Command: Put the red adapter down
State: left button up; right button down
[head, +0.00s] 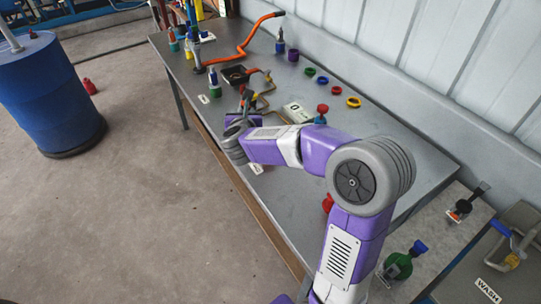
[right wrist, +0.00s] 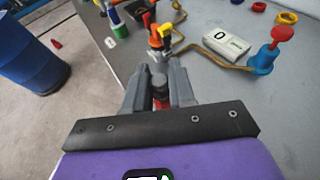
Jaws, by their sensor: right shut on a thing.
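My right gripper (right wrist: 160,88) is shut on a small part between its fingertips, dark on top with red below (right wrist: 160,104); this looks like the red adapter, mostly hidden by the fingers. In the head view my right arm reaches over the grey bench (head: 225,165), and the right gripper (head: 246,98) is by its front edge, where the held part is too small to make out. I cannot tell whether the part touches the bench. My left gripper is not in view.
A valve with red and yellow handles (right wrist: 160,38) stands just beyond the gripper. A white display box (right wrist: 227,42) and a blue stand with a red knob (right wrist: 268,58) are to the right. Coloured rings (head: 323,80) lie farther back. A blue drum (head: 45,90) stands left.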

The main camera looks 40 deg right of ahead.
jog(key=s+d+r+m+g+h, duration=0.2)
jog(key=s+d+r+m, duration=0.1)
jog(key=d, duration=0.3)
notch_tip(320, 180, down, 9)
jog(key=b, duration=0.3)
jog(key=shift+s+b, duration=0.25)
jog(key=shift+b, duration=0.05)
jog(key=shift+f, duration=0.1)
jog(key=shift+f+b, duration=0.5)
jog(key=shift+b, duration=0.2)
jog(key=c, duration=0.9)
grip_release()
jog(key=shift+c, duration=0.2)
